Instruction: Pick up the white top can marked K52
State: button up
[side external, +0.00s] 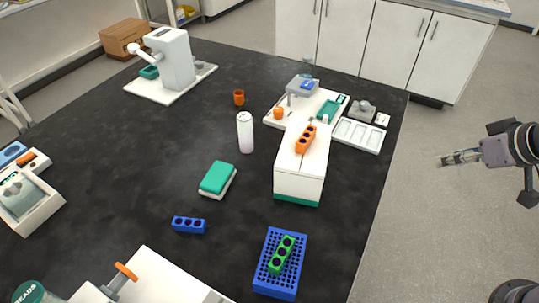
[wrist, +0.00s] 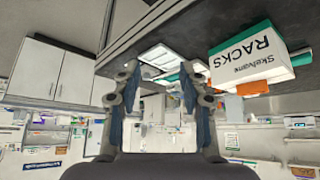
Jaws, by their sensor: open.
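A tall can with a white top (side external: 245,132) and a pinkish lower part stands upright on the black table, left of the white box. I cannot read a K52 mark on it. My gripper (side external: 443,160) is at the right, past the table's right edge, pointing left toward the table and well apart from the can. In the wrist view my gripper (wrist: 160,72) has its two fingers spread with nothing between them. The can does not show in the wrist view, which is upside down.
A white RACKS box (side external: 300,178), seen also in the wrist view (wrist: 252,55), carries an orange rack (side external: 306,138) and stands between can and gripper. Nearby are an orange cup (side external: 239,97), a teal-topped box (side external: 217,178) and a blue rack (side external: 189,225). Table left of the can is clear.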

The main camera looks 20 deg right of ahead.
jog(key=o, duration=0.5)
jog(key=shift+c, duration=0.2)
jog(key=w+a+r+g, duration=0.1)
jog(key=w+a+r, duration=0.55)
jog(key=w, duration=0.35)
jog(key=n+g, duration=0.1)
jog(key=g, duration=0.1)
send_over(245, 128)
jog(key=s+d, duration=0.1)
jog(key=s, duration=0.1)
notch_tip(245, 128, down, 8)
jog(key=shift+y, duration=0.3)
jog(key=shift+x, duration=5.2)
